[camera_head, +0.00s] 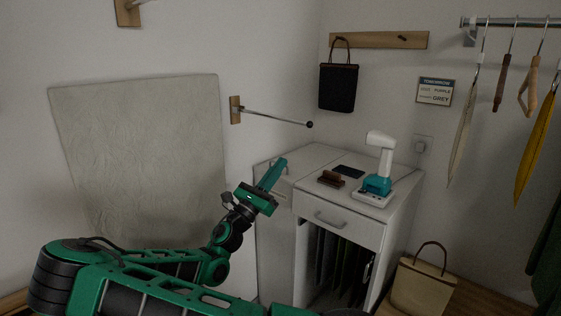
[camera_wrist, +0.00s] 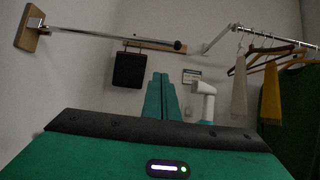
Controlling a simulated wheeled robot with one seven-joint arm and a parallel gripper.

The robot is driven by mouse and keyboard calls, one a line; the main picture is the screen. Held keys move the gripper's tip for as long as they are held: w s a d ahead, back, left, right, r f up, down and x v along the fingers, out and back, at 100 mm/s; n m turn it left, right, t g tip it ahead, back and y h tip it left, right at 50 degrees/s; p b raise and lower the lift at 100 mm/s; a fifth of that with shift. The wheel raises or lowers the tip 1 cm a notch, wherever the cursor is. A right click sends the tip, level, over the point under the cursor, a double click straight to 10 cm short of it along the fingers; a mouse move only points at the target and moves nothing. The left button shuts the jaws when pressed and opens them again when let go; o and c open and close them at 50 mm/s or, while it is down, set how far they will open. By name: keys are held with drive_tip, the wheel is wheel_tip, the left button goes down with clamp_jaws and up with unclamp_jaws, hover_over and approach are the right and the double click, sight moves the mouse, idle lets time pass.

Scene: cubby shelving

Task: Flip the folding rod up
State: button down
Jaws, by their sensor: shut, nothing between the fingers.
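The folding rod (camera_head: 275,118) is a thin metal rod with a dark round knob at its free end. It sticks out from a small wooden wall mount (camera_head: 235,110), close to level and sloping slightly down to the knob in the head view. In the wrist view the rod (camera_wrist: 105,37) crosses the upper left, from its mount (camera_wrist: 30,28) to the knob (camera_wrist: 178,46). My gripper (camera_head: 281,162) is shut and empty. It is below the rod in the head view, apart from it. In the wrist view the closed fingers (camera_wrist: 160,82) point up below the knob.
A white cabinet (camera_head: 320,157) with a teal and white device (camera_head: 377,180) on top stands at the right of my gripper. A dark bag (camera_head: 338,88) hangs on the back wall. Hangers with clothes (camera_head: 540,115) hang at right. A tan bag (camera_head: 421,285) stands below.

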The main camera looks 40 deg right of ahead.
drive_tip(key=d+r, duration=0.7)
drive_tip(key=r, duration=0.1)
drive_tip(key=shift+w+d+r, duration=0.2)
drive_tip(key=shift+w+d, duration=0.05)
